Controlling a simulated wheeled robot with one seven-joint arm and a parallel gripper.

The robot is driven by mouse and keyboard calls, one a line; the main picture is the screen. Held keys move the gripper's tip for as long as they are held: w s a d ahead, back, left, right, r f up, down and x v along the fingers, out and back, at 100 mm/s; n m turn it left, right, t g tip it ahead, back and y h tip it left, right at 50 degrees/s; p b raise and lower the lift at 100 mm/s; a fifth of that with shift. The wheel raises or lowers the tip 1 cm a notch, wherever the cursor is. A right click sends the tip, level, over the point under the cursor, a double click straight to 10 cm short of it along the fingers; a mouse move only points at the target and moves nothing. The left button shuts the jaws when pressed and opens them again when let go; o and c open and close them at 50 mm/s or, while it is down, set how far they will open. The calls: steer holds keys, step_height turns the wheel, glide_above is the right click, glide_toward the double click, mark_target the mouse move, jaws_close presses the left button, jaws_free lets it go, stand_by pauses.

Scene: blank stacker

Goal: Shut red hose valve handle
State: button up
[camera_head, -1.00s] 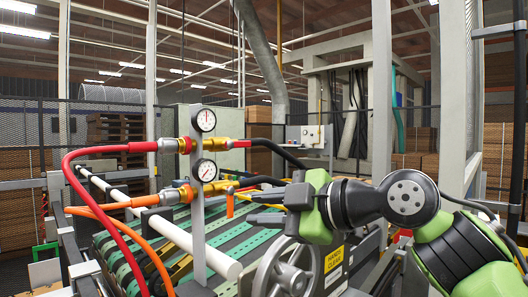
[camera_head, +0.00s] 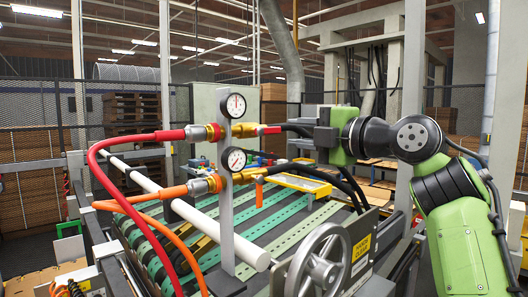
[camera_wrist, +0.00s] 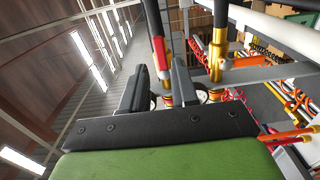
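The red valve handle (camera_head: 271,130) lies along the brass upper valve (camera_head: 246,130), in line with the upper pipe. In the wrist view the red handle (camera_wrist: 159,52) shows between and beyond my two dark fingertips. My gripper (camera_head: 304,138) is at the right of the handle, at about its height, its fingers pointing toward the valve. In the wrist view my gripper (camera_wrist: 160,66) has its fingers apart with a gap between them. I cannot tell whether either finger touches the handle. The red hose (camera_head: 110,150) enters the upper line from the left.
An orange handle (camera_head: 259,192) hangs down at the lower valve. Two gauges, upper (camera_head: 236,105) and lower (camera_head: 236,159), sit on a grey post (camera_head: 227,220). Black hoses (camera_head: 345,180) run close by my gripper. A handwheel (camera_head: 320,265) stands in front, below.

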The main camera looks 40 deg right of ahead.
steer(key=shift+w+a+p, duration=0.1)
steer(key=shift+w+p, duration=0.4)
steer(key=shift+w, duration=2.55)
steer(key=m+b, duration=0.3)
steer(key=m, duration=1.6)
glide_toward(274, 130)
steer(key=shift+a+f, duration=2.05)
steer(key=shift+s, duration=0.3)
